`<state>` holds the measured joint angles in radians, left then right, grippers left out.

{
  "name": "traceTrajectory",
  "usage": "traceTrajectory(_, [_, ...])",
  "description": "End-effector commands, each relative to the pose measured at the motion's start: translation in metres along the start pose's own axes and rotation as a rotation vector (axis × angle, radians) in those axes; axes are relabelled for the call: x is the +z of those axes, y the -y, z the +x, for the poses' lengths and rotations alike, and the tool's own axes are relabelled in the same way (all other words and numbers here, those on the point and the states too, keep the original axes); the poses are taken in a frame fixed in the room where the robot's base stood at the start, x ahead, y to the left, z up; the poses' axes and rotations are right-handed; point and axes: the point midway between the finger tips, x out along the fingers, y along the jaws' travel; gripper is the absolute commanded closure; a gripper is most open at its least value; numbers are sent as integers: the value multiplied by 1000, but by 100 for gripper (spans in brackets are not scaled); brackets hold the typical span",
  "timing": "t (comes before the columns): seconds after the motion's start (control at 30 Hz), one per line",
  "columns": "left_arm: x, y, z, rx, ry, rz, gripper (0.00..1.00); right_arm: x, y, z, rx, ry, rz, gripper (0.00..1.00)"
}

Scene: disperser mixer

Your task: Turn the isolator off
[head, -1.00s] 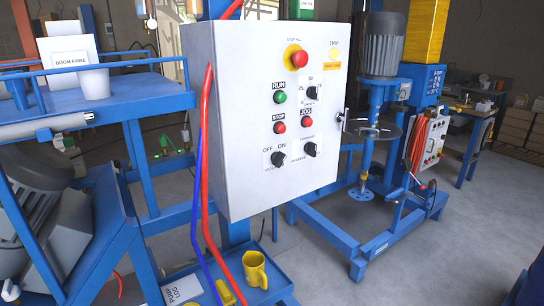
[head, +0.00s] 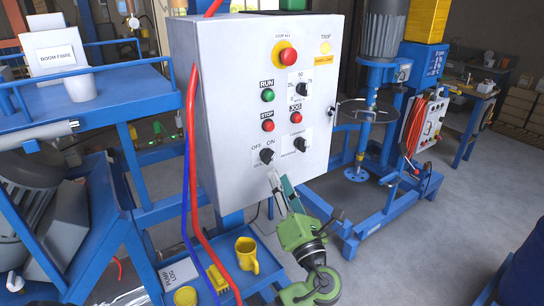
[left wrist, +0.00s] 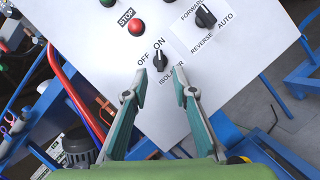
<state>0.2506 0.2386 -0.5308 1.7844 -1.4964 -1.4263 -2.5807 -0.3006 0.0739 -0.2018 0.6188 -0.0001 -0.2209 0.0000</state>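The isolator switch (head: 266,155) is a black rotary knob low on the front of the white control panel (head: 228,75), with OFF and ON printed above it. In the left wrist view the knob (left wrist: 160,60) sits just beyond my fingertips, nearer the ON label; its exact pointing is hard to tell. My left gripper (head: 279,181) is just below and to the right of the knob in the head view. In the left wrist view its two fingers (left wrist: 160,84) are apart, empty, and lined up either side of the knob without visible contact. My right gripper is not in view.
Close to the isolator are the forward/reverse selector (head: 298,144), the red stop button (head: 267,125) and the jog button (head: 298,118). A red emergency stop (head: 287,56) sits higher. Red hoses (head: 190,130) run along the panel's left side.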

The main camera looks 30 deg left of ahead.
Motion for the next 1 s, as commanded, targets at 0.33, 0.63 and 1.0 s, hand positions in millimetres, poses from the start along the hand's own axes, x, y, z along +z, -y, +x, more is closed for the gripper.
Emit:
traceTrajectory(0.33, [1,-1,62,-1,0,1,75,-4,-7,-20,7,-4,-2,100])
traceTrajectory(0.63, [-1,1,74,-3,-1,-1,75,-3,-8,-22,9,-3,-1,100])
traceTrajectory(1.0, [-1,1,74,-3,-1,-1,100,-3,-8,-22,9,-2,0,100])
